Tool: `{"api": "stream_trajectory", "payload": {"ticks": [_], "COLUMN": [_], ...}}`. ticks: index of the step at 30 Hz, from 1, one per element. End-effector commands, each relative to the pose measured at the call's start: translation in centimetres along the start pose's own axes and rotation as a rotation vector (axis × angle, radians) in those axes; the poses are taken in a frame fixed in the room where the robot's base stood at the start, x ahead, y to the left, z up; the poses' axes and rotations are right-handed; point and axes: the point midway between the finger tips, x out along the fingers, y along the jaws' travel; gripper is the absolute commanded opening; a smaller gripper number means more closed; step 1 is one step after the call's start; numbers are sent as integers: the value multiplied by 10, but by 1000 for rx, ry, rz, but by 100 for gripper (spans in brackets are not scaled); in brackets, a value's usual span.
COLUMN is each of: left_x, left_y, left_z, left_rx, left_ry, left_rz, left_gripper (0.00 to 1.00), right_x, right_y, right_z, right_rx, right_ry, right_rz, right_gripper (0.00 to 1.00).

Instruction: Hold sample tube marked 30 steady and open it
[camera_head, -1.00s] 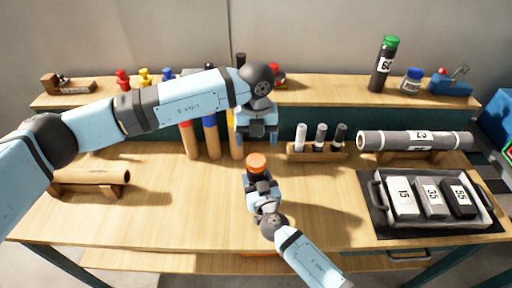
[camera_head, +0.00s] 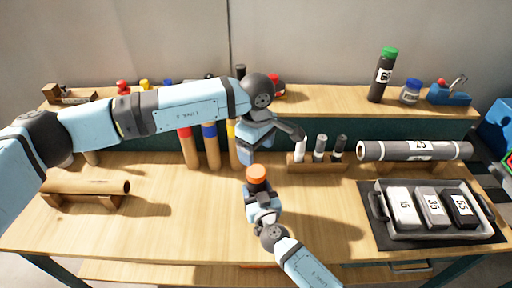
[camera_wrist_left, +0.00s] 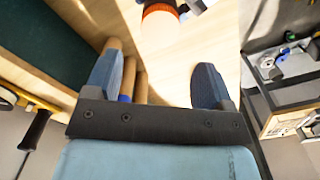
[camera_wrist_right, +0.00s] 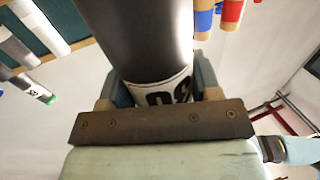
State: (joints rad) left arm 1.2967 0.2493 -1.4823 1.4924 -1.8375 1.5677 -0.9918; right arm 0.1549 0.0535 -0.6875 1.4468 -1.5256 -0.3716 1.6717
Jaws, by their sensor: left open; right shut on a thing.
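The sample tube is dark grey with an orange cap (camera_head: 257,172); it stands upright near the middle of the bench. My right gripper (camera_head: 262,195) is shut around the tube below its cap. In the right wrist view the dark tube body (camera_wrist_right: 140,35) fills the space between the fingers; its white label (camera_wrist_right: 160,95) is partly hidden, so the number is not fully readable. My left gripper (camera_head: 273,146) is open and empty above and behind the cap, apart from it. In the left wrist view the orange cap (camera_wrist_left: 160,10) shows at the top, beyond the open fingers.
A small wooden rack (camera_head: 318,163) with three tubes stands behind right, close to my left gripper. A grey roll marked 23 (camera_head: 415,150) and a tray (camera_head: 383,216) of numbered blocks are at right. A brown roll (camera_head: 95,184) is at left. A green-capped tube (camera_head: 382,75) stands on the shelf.

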Motion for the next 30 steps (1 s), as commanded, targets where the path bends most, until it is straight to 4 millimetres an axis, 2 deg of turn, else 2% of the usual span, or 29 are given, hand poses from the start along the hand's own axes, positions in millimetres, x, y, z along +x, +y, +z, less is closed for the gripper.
{"api": "stream_trajectory", "payload": {"ticks": [9, 15, 18, 23, 26, 30], "left_x": [0, 0, 0, 2, 9, 29], "left_y": [0, 0, 0, -1, -1, -1], "left_z": [-1, -1, -1, -1, -1, -1], "left_rx": [703, 1073, 1196, 1297, 1313, 1313], "left_ry": [1, 0, 0, -1, -2, -3], "left_rz": [-1, -2, -2, -3, -3, -3], "left_gripper": [76, 76, 76, 76, 76, 76], "right_x": [0, 0, 0, 0, 0, 0], "right_y": [0, 0, 0, 0, 0, 0], "right_z": [0, 0, 0, 0, 0, 0], "right_rx": [0, 0, 0, 0, 0, 0], "right_ry": [0, 0, 0, 0, 0, 0], "right_rz": [0, 0, 0, 0, 0, 0], "right_gripper": [0, 0, 0, 0, 0, 0]}}
